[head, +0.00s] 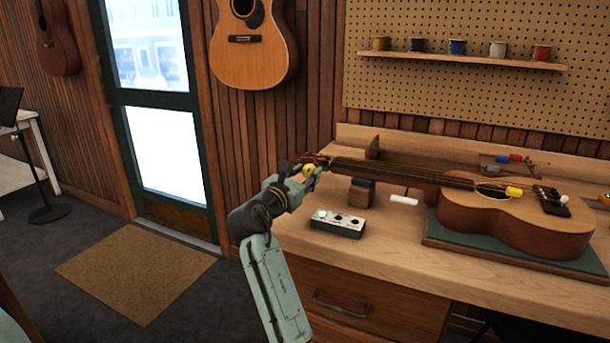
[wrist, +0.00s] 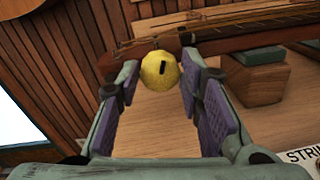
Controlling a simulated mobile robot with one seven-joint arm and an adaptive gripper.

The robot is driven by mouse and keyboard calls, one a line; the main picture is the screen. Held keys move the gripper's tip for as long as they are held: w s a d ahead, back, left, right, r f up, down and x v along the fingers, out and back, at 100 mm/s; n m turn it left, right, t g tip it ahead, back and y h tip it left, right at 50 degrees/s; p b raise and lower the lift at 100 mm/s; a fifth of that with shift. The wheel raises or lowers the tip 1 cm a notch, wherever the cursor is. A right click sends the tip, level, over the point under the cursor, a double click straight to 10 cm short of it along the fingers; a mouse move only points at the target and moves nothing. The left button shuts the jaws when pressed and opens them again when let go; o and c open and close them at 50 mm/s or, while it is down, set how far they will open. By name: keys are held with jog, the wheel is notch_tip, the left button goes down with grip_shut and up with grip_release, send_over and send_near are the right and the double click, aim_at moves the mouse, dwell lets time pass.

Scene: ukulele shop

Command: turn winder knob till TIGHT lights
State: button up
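The yellow winder knob (wrist: 160,70), round with a short dark mark, is at the headstock end of the ukulele (head: 515,225). In the head view, the knob (head: 309,170) is partly hidden by my gripper (head: 306,178). In the wrist view, my gripper (wrist: 160,64) is open, with one finger on each side of the knob and a narrow gap showing on both sides. The ukulele lies on its back on the workbench.
The workbench (head: 440,255) has a wooden neck support (head: 361,193) beside the headstock and a white cylinder (head: 404,200) near the neck. A dark green mat (head: 450,239) lies under the ukulele body. Spools stand on the wall shelf (head: 470,58).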

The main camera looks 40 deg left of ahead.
jog(key=c, duration=0.6)
jog(key=shift+c, duration=0.2)
jog(key=shift+m, duration=0.3)
jog(key=m+p, duration=0.1)
jog(key=m, duration=0.9)
jog(key=shift+d+f+m, duration=0.1)
jog(key=shift+m, duration=0.2)
jog(key=m+b, duration=0.1)
jog(key=m, duration=0.2)
jog(key=m+b, duration=0.1)
jog(key=m, duration=0.2)
jog(key=shift+f+g+y, duration=0.15)
jog(key=shift+g+y, duration=0.25)
jog(key=m+b, duration=0.3)
jog(key=m, duration=0.2)
jog(key=shift+m, duration=0.3)
